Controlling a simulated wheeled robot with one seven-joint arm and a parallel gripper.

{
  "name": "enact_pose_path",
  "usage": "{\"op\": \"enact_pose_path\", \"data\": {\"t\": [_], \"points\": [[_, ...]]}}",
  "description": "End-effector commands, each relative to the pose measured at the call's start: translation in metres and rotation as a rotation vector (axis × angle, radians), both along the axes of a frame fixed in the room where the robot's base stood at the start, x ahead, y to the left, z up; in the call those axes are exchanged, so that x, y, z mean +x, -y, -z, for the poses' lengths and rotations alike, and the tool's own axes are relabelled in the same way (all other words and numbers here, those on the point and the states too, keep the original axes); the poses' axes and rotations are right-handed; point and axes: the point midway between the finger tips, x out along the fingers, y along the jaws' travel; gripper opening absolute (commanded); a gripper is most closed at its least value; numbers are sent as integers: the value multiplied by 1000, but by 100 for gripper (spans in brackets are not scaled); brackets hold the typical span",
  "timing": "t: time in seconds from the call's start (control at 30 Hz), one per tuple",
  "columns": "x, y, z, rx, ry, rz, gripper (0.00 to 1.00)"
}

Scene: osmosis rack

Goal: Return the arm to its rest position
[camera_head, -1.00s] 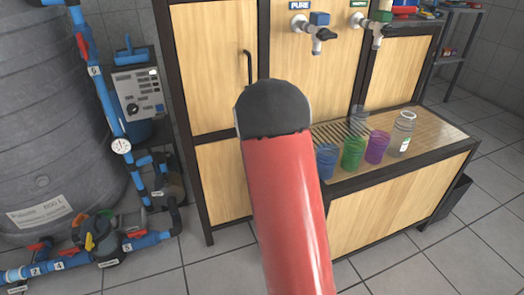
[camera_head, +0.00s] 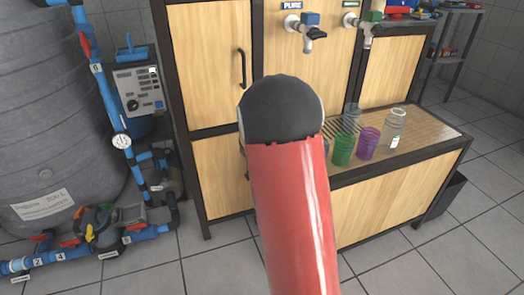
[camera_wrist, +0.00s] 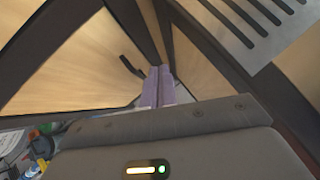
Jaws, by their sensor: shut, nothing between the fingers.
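My red arm with its dark grey rounded joint stands upright in the middle of the head view, in front of the wooden rack (camera_head: 207,75). It hides most of my gripper there. In the wrist view my gripper (camera_wrist: 157,82) shows as two pale purple fingers lying side by side, shut with nothing between them. They point toward the wooden panels and a dark frame post. A black door handle (camera_wrist: 131,67) lies just left of the fingers in that view, apart from them as far as I can tell.
Taps (camera_head: 308,30) hang above. A grey tank (camera_head: 50,110) and blue pipes (camera_head: 112,95) stand left. The tiled floor in front is clear.

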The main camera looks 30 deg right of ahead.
Motion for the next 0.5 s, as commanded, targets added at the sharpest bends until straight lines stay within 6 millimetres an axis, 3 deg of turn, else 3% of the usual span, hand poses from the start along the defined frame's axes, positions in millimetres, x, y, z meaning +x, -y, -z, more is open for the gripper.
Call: {"op": "enact_pose_path", "data": {"t": [0.2, 0.5], "points": [[-27, -3, -32, 0, 4, 2, 0], [-46, -6, -48, -1, 1, 0, 0]]}}
